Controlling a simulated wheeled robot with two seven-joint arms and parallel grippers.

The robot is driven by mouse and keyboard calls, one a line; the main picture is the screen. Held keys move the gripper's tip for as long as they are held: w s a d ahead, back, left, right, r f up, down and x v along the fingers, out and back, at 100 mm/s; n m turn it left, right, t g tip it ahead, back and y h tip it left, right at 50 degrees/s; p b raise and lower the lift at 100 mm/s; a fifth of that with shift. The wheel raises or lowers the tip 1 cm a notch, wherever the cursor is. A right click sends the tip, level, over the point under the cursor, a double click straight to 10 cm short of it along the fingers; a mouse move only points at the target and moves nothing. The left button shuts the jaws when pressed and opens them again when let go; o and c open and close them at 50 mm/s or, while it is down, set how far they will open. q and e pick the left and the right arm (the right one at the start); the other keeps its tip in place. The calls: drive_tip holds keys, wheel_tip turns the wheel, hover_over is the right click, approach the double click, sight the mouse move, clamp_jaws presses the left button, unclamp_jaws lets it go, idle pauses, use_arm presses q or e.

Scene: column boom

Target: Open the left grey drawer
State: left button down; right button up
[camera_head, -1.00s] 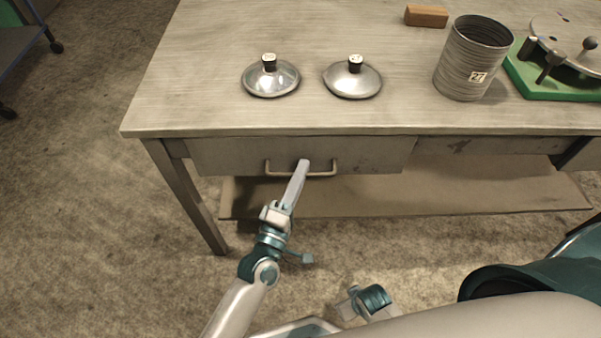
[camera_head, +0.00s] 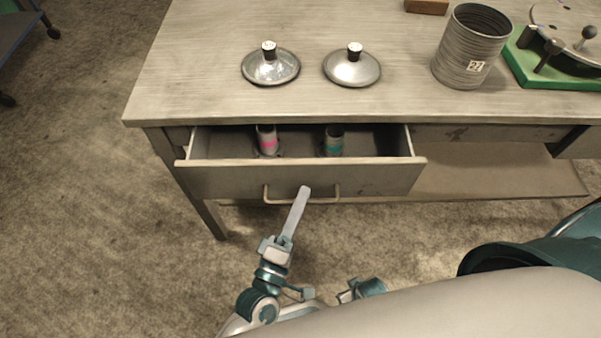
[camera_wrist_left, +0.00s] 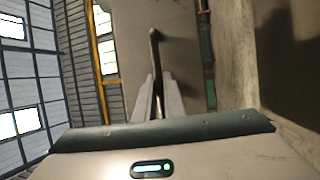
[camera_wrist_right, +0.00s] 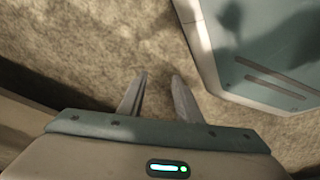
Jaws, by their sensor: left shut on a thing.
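The left grey drawer (camera_head: 225,181) stands partly pulled out from under the worktop. A can with a pink band (camera_head: 267,141) and a can with a teal band (camera_head: 334,141) stand inside it. My left gripper (camera_head: 303,192) is shut on the drawer's bar handle (camera_head: 325,200), near its middle. In the left wrist view the handle (camera_wrist_left: 154,50) runs between the two fingers (camera_wrist_left: 158,95). My right gripper (camera_wrist_right: 158,85) shows in the right wrist view, its fingers apart with nothing between them, above the floor.
Two round lids (camera_head: 271,67) (camera_head: 352,67) lie on the worktop (camera_head: 200,95). A ribbed metal can (camera_head: 470,50), a brown block (camera_head: 427,6) and a green-based device (camera_head: 560,70) stand at the right. A lower shelf (camera_head: 480,180) lies beneath. The floor in front is partly clear.

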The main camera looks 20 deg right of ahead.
use_arm(q)
drive_tip(key=s+a, duration=0.2)
drive_tip(key=s, duration=0.6)
drive_tip(key=s+a, duration=0.3)
drive_tip(key=s, duration=0.6)
drive_tip(key=shift+s, duration=0.3)
use_arm(e)
drive_tip(key=shift+w+a+f, duration=0.15)
drive_tip(key=shift+w+a, duration=0.05)
use_arm(q)
drive_tip(key=c, duration=2.1)
unclamp_jaws()
drive_tip(key=shift+f, duration=0.1)
